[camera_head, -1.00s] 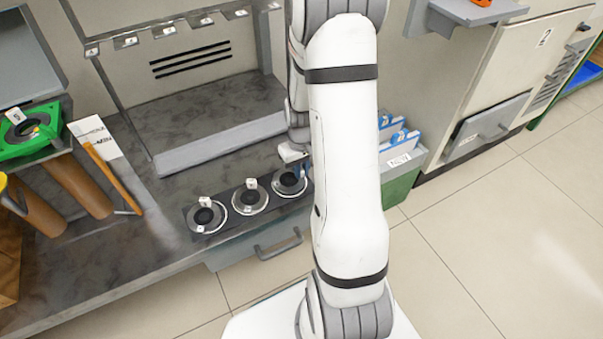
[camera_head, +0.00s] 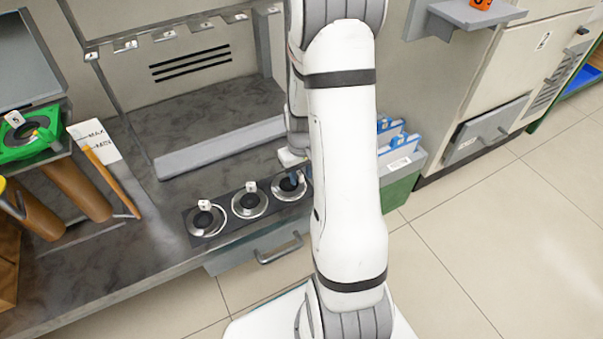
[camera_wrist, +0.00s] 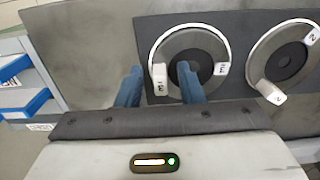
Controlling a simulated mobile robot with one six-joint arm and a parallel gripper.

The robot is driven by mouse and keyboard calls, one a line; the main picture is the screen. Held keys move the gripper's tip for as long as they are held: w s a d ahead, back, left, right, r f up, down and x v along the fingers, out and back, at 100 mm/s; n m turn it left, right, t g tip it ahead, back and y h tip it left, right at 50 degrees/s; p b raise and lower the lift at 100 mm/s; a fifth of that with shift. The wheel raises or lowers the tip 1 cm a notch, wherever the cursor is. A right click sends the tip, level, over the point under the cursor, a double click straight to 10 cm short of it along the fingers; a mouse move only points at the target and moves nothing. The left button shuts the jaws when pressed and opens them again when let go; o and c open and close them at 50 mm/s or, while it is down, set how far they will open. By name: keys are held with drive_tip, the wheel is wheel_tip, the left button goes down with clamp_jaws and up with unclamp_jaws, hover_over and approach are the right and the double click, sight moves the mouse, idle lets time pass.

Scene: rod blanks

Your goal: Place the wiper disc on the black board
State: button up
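The black board (camera_head: 226,226) lies along the front of the grey bench and bears three round grey discs with dark centres and pale rims. Small white tags stand on them. I cannot tell by name which one is the wiper disc. The right disc (camera_head: 289,186) is partly hidden by my gripper; it shows in the wrist view (camera_wrist: 176,52) with tags marked 3. My gripper (camera_wrist: 160,70) is over this disc's near edge, its two blue fingers apart. A white tag stands between them, with gaps visible on both sides. The middle disc (camera_head: 249,203) and left disc (camera_head: 205,219) are uncovered.
A green holder (camera_head: 14,152) with a black disc tagged 5 is at the left, near brown cylinders (camera_head: 80,188). A grey rack with numbered hooks (camera_head: 165,33) stands behind the board.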

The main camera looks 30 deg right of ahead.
wheel_tip(320, 180, up, 12)
drive_tip(key=p, duration=0.4)
drive_tip(key=s+a+r+t, duration=0.1)
drive_tip(key=s+a+r, duration=1.1)
drive_tip(key=s, duration=0.2)
drive_tip(key=shift+a+r, duration=0.25)
drive_tip(key=shift+a, duration=0.1)
drive_tip(key=shift+w+p, duration=0.1)
drive_tip(key=shift+p, duration=0.2)
